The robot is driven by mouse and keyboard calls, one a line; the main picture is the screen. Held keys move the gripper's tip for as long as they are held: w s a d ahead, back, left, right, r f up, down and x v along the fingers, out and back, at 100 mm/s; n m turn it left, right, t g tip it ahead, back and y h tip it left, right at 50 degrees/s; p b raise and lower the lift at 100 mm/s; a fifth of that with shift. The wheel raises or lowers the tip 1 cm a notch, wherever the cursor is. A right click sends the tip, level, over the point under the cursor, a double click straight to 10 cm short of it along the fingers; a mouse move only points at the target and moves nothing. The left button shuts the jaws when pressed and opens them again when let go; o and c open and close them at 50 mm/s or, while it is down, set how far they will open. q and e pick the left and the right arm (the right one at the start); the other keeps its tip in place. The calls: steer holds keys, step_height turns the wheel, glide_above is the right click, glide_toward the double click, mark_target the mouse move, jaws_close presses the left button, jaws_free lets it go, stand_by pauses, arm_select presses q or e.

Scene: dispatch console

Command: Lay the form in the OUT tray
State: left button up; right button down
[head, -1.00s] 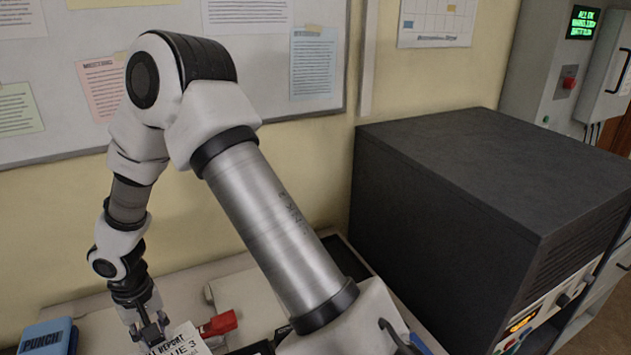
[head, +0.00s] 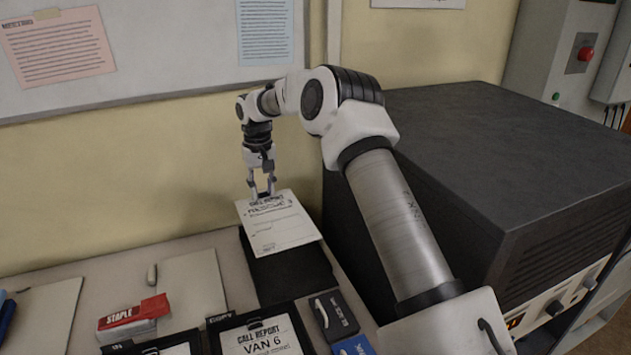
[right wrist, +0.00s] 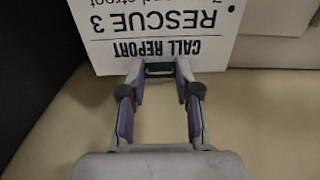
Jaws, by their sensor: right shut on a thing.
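The form, a white sheet headed CALL REPORT RESCUE 3 (head: 279,228), hangs from my right gripper (head: 262,192) in the head view. The gripper is shut on its top edge. In the right wrist view the form (right wrist: 150,22) shows upside down at the tips of the right gripper (right wrist: 160,72). The form is above a black tray (head: 295,277) at the back right of the desk, beside the dark cabinet, and covers part of it. I cannot read any OUT label on this tray. My left gripper is out of view.
A dark grey cabinet (head: 455,150) stands right of the black tray. A pale folder (head: 192,290) lies left of the tray.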

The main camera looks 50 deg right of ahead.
steer(key=d+f, duration=0.1)
steer(key=s+d+f, duration=0.1)
steer(key=f, duration=0.1)
steer(key=shift+b, duration=0.4)
step_height(320, 180, down, 10)
steer(key=shift+s+a+r+p, duration=0.1)
steer(key=shift+r+p, duration=0.05)
steer(key=shift+p, duration=0.8)
steer(key=shift+a+f, duration=0.1)
steer(key=shift+f, duration=0.3)
steer(key=shift+f, duration=0.1)
steer(key=c, duration=0.8)
jaws_free()
step_height(320, 180, up, 11)
steer(key=shift+r+b, duration=0.2)
steer(key=shift+b, duration=1)
steer(key=shift+r, duration=0.45)
